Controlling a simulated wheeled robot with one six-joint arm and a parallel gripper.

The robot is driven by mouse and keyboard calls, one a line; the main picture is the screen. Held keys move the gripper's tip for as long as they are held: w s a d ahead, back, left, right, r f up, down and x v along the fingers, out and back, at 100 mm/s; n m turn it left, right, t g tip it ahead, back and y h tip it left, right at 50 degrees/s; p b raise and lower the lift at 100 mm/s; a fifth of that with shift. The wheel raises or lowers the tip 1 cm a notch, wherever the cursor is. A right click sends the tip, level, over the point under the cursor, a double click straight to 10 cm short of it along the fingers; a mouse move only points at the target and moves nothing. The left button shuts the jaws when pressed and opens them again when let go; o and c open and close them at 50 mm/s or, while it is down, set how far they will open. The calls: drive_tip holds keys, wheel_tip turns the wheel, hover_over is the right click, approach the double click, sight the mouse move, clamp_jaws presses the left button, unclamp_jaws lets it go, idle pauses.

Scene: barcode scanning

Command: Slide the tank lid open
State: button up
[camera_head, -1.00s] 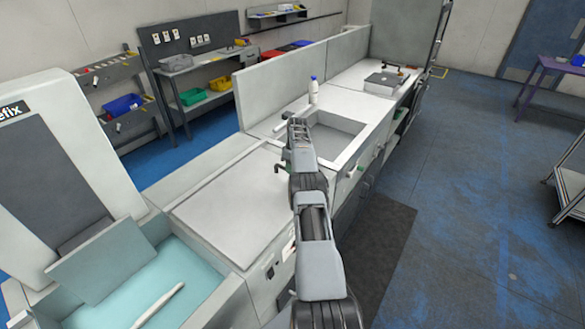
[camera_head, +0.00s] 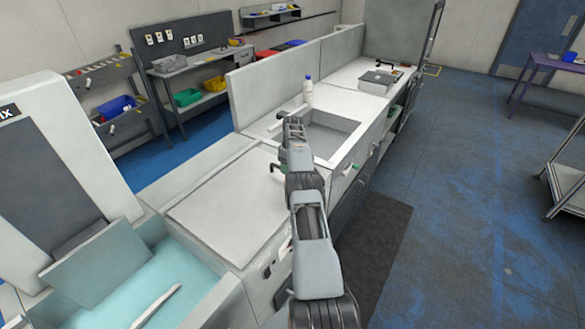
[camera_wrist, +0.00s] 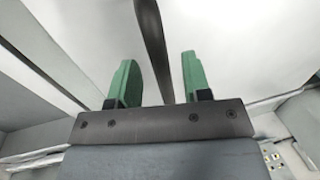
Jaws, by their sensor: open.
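A flat white panel (camera_head: 225,205), which looks like the tank lid, lies level on the counter beside the open teal-lined tank (camera_head: 195,270) in the head view. My gripper (camera_head: 276,168) is near the panel's far right corner, partly hidden by my arm. In the wrist view my gripper (camera_wrist: 159,62) has two green fingers, apart. A dark narrow bar (camera_wrist: 150,35) runs between them against a pale surface. I cannot tell whether the bar belongs to the lid, or whether either finger touches it.
A sink (camera_head: 330,140) and a white bottle (camera_head: 308,90) are beyond my gripper. A grey plate (camera_head: 92,262) leans at the open tank, and a white stick (camera_head: 157,305) lies in it. Open blue floor (camera_head: 460,190) is to the right.

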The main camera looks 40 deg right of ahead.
drive_tip(key=shift+s+d+r, duration=0.1)
drive_tip(key=shift+s+r, duration=0.1)
drive_tip(key=shift+r, duration=1.55)
drive_tip(key=shift+s+d+r, duration=0.1)
drive_tip(key=shift+s+r, duration=0.1)
drive_tip(key=shift+r, duration=1.55)
wheel_tip(320, 180, down, 5)
drive_tip(key=m, duration=0.3)
drive_tip(key=shift+d+r, duration=0.1)
drive_tip(key=shift+d, duration=0.05)
drive_tip(key=shift+a+f+m, duration=0.2)
drive_tip(key=shift+f+m, duration=0.05)
drive_tip(key=shift+m, duration=0.25)
drive_tip(key=s+a+r+m+t+h, duration=0.1)
drive_tip(key=s+a+r, duration=0.35)
drive_tip(key=a, duration=0.35)
drive_tip(key=s+a+r+m+h, duration=0.1)
drive_tip(key=s+a+r, duration=0.35)
drive_tip(key=a, duration=0.35)
drive_tip(key=s+a+r+t, duration=0.1)
drive_tip(key=s+a+r, duration=0.2)
drive_tip(key=a+r, duration=0.35)
drive_tip(key=s+a+r+n+t, duration=0.2)
drive_tip(key=s+a+r+t, duration=0.1)
drive_tip(key=s+a, duration=0.9)
drive_tip(key=shift+s+a+r+n, duration=0.25)
drive_tip(key=shift+s+n, duration=0.15)
drive_tip(key=shift+s, duration=0.25)
